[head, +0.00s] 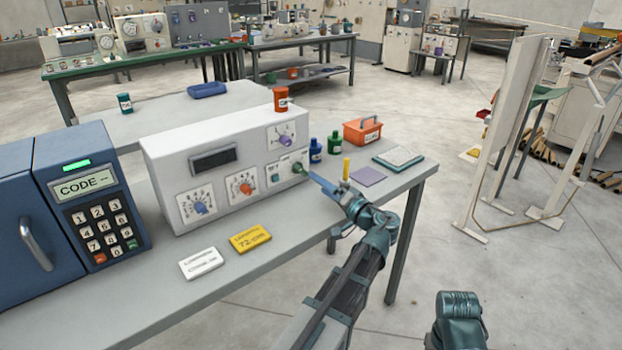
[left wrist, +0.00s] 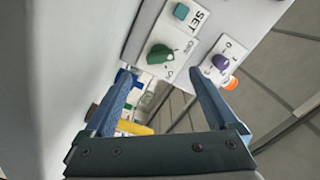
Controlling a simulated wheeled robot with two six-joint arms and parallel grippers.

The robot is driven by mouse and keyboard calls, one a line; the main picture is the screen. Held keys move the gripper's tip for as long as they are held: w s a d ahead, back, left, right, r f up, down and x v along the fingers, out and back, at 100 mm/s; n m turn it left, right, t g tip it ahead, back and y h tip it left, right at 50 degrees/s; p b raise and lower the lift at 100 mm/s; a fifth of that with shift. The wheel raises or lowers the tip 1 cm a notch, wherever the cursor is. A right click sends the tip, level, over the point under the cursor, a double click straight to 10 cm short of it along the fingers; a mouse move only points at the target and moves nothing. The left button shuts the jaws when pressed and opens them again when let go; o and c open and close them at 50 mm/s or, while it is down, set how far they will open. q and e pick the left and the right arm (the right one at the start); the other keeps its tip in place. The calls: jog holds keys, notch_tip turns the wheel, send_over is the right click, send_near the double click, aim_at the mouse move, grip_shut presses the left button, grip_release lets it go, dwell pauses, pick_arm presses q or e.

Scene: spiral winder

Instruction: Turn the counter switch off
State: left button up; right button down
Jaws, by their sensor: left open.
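A white winder box (head: 210,150) stands on the grey table, with a dark display (head: 213,160) and several dials on its front. A green knob switch (head: 298,168) sits at the right of that front; in the left wrist view the green knob (left wrist: 159,57) is on a small white plate with small lettering. My left gripper (head: 325,183) is at the right end of the box, fingers pointing at the knob. In the left wrist view the open, empty fingers (left wrist: 160,75) lie either side of the knob's line, with the knob just beyond the tips.
A teal SET button (left wrist: 180,11) and a purple knob (left wrist: 220,60) flank the green knob. Blue (head: 315,151) and green (head: 334,144) bottles, a yellow cylinder (head: 346,168) and an orange basket (head: 362,131) stand close to the gripper. A keypad safe (head: 95,215) stands left.

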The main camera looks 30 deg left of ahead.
pick_arm(q)
jog(key=shift+v, duration=2.6)
